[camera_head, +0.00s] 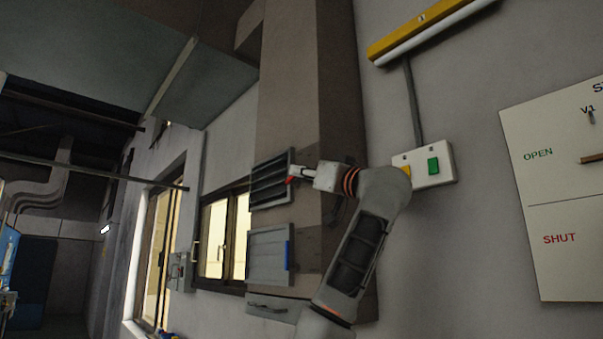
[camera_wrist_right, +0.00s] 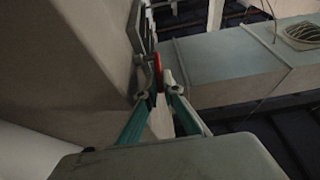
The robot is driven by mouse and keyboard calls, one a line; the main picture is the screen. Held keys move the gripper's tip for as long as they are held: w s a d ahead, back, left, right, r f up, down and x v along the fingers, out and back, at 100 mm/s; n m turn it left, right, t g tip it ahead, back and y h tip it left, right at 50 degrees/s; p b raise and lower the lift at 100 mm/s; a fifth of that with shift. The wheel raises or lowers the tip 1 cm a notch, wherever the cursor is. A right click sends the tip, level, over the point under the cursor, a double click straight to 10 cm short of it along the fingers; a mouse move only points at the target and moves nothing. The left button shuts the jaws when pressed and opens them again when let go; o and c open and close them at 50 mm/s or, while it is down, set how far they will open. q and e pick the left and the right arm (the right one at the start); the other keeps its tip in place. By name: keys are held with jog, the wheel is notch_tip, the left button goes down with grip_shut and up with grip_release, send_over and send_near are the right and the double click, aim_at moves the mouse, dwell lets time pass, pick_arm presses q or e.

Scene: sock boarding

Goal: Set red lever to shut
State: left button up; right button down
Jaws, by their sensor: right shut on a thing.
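The red lever (camera_head: 290,180) is at the right edge of a louvred vent (camera_head: 268,187) on the side of a large brown duct. Dark gaps show between the vent's slats. My right gripper (camera_head: 297,178) is at the lever, with its arm reaching up from below. In the right wrist view the red lever (camera_wrist_right: 158,72) stands between the fingertips of my right gripper (camera_wrist_right: 159,91), which is shut on it. The fingers hide part of the lever. My left gripper is not in view.
Below is a flat grey louvre panel (camera_head: 266,256) with a blue lever (camera_head: 287,255). A switch box (camera_head: 424,167) is on the wall close to my right arm. A board (camera_head: 560,200) marked OPEN and SHUT hangs at right. A grey duct (camera_wrist_right: 240,62) runs behind in the wrist view.

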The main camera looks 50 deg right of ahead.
jog(key=shift+r+g, duration=0.45)
jog(key=shift+g, duration=0.25)
jog(key=shift+w+r+g+p, duration=0.1)
jog(key=shift+r+g+p, duration=0.25)
jog(key=shift+g, duration=0.35)
jog(key=shift+w+r+g+y+p, duration=0.3)
jog(key=shift+r+g+p, duration=0.1)
jog(key=shift+g, duration=0.5)
jog(key=shift+w+r+g+p, duration=0.2)
jog(key=shift+g+p, duration=0.15)
jog(key=shift+g, duration=0.15)
jog(key=shift+r+g, duration=0.1)
jog(key=shift+g, duration=0.3)
jog(key=shift+p, duration=0.3)
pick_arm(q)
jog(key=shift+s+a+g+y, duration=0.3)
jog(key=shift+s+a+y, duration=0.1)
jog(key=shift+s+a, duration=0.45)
pick_arm(e)
jog(key=shift+w, duration=0.1)
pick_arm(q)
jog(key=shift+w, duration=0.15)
